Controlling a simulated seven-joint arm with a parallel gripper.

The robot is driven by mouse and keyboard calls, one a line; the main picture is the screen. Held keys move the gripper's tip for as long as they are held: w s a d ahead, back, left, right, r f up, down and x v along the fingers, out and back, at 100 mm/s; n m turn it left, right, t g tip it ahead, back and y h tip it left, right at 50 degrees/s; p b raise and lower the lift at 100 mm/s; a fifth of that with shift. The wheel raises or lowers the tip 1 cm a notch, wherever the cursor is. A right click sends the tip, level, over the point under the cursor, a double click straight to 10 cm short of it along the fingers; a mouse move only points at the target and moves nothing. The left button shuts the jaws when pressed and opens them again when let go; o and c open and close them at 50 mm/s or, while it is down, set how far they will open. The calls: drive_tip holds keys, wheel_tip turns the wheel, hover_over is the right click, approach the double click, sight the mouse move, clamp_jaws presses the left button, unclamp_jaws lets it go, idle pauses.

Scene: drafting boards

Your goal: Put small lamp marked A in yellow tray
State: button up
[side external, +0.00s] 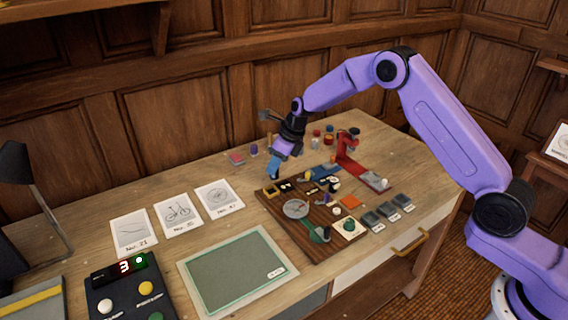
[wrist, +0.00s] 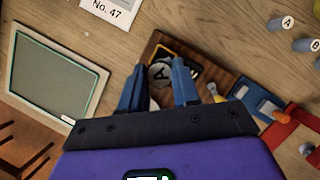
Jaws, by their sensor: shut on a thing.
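My gripper (wrist: 159,88) has its two blue fingers closed around a small grey round piece marked A (wrist: 160,73), which looks like the lamp. In the side view my gripper (side external: 273,172) hangs low over the back left corner of the brown wooden board, and the fingers hide the lamp there. A dark tray with yellow edging (wrist: 187,62) shows just beyond and beside the lamp in the wrist view, on the board; it is partly covered. I cannot tell whether the lamp touches it.
The wooden board (side external: 327,243) also carries a round grey dial (side external: 296,208) and small parts. A red stand (side external: 347,152) rises to its right. Cylinders marked A (wrist: 284,22) and B (wrist: 306,45) stand at the back. A green panel (side external: 235,272) lies front left.

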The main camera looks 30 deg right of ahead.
drive_tip(key=shift+w+a+f+m+t+h, duration=0.1)
drive_tip(key=shift+w+a+m+t+h, duration=0.25)
drive_tip(key=shift+m, duration=0.45)
drive_tip(key=shift+f, duration=2)
drive_tip(key=shift+w+f, duration=0.1)
drive_tip(key=shift+f, duration=0.7)
idle(0.3)
drive_tip(key=o, duration=1.4)
drive_tip(key=shift+o, duration=0.2)
drive_tip(key=shift+r, duration=3.5)
